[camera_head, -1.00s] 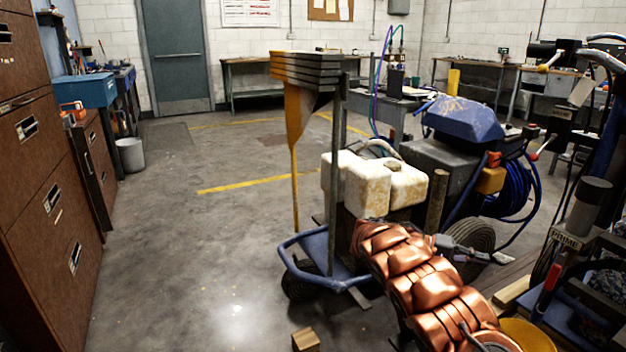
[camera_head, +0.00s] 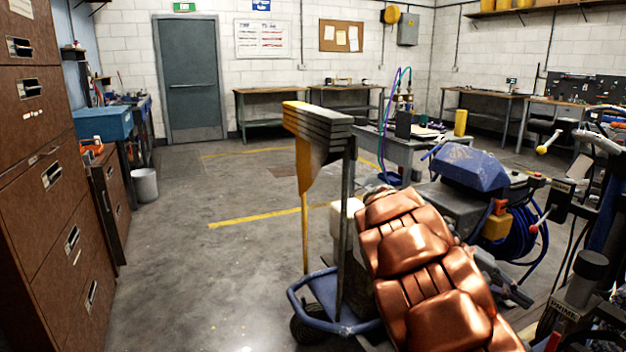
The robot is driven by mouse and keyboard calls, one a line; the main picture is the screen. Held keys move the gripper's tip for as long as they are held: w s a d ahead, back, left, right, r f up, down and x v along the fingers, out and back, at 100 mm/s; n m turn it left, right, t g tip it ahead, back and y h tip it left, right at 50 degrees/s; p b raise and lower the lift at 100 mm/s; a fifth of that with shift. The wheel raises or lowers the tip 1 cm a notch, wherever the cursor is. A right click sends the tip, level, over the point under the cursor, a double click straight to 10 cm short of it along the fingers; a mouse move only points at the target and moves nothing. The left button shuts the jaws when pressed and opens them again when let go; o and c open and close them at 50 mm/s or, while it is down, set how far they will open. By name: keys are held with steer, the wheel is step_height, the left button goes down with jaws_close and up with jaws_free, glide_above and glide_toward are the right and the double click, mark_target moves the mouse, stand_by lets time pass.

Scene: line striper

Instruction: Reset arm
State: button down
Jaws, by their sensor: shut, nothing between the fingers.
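My copper-coloured segmented arm rises from the bottom edge, right of the middle, and leans up and to the left. I cannot make out my gripper or its fingertips. The line striper stands behind the arm, with a blue engine cover (camera_head: 468,168), a blue tubular front frame (camera_head: 325,318) and a white tank (camera_head: 345,222). The arm hides much of the tank and the middle of the machine. I cannot tell whether the arm touches it.
A yellow and grey stacked panel (camera_head: 318,125) stands on posts at the striper's front. Brown drawer cabinets (camera_head: 50,190) line the left side. A cart with tools (camera_head: 590,265) crowds the right edge. The floor (camera_head: 200,270) between the cabinets and striper is clear.

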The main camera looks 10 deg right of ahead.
steer(key=s+a+r+n+t+y+p, duration=0.2)
steer(key=s+a+p, duration=0.4)
steer(key=a, duration=0.5)
steer(key=s+a+r+n+t+y+p, duration=0.2)
steer(key=s+a+r+y+p, duration=0.2)
steer(key=a, duration=0.6)
steer(key=s+a+r+n+t+y+p, duration=0.2)
steer(key=s+a+r+t+y+p, duration=0.1)
steer(key=s+a+p, duration=0.5)
steer(key=s+a+r+y, duration=0.1)
steer(key=s+a, duration=0.1)
steer(key=a, duration=0.1)
steer(key=shift+s+a+r+n, duration=0.25)
steer(key=shift+a+r+n, duration=0.05)
steer(key=shift+a+r, duration=0.1)
steer(key=shift+d, duration=0.2)
